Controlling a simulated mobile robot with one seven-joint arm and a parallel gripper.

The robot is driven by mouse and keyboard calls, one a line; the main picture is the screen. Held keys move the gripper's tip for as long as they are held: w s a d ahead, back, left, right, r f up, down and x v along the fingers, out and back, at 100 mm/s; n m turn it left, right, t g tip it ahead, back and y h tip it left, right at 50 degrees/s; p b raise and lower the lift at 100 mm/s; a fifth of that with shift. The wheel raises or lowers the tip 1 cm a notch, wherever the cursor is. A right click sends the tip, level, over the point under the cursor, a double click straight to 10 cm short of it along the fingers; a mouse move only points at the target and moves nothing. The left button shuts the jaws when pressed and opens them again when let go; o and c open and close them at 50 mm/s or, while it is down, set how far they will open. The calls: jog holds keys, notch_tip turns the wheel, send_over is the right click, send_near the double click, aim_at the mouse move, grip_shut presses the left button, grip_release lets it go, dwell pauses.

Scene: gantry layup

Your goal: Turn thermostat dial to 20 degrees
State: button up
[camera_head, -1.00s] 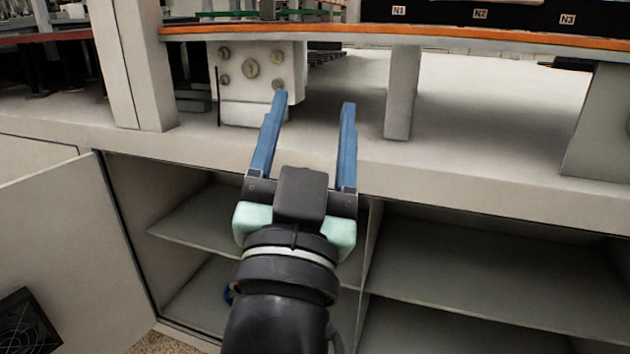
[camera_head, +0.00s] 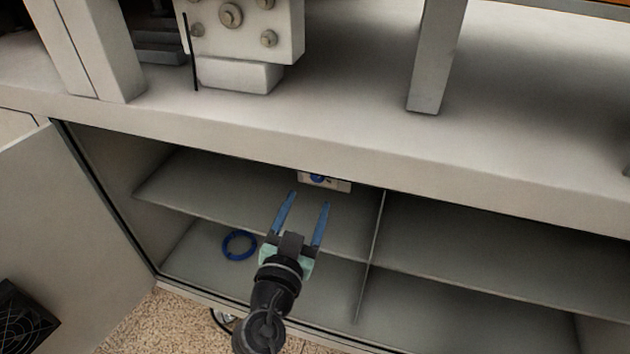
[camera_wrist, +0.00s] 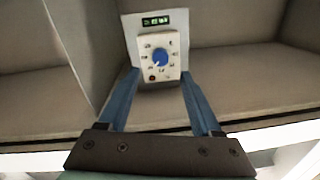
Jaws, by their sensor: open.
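The thermostat (camera_wrist: 147,75) is a pale panel with a round blue dial (camera_wrist: 159,58), printed marks around it and a small green-lit display (camera_wrist: 155,21) above. The marks and display are too small to read. In the head view the thermostat (camera_head: 338,185) sits at the back of the upper left cabinet compartment, its top hidden by the bench edge; the blue dial (camera_head: 317,178) partly shows. My gripper (camera_head: 310,197) is open and empty, its blue fingers pointing at the panel. In the wrist view its fingertips (camera_wrist: 159,72) lie either side of the panel's lower part, apparently short of the dial.
A shelf (camera_head: 190,186) and a vertical divider (camera_head: 376,225) split the cabinet. A blue ring (camera_head: 239,245) lies in the lower left compartment. The cabinet door (camera_head: 70,220) stands open at left. The bench edge (camera_head: 330,160) overhangs above my gripper. The right compartments look empty.

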aim_at(317, 178)
jog(key=x, duration=0.6)
jog(key=shift+w, duration=0.25)
grip_shut()
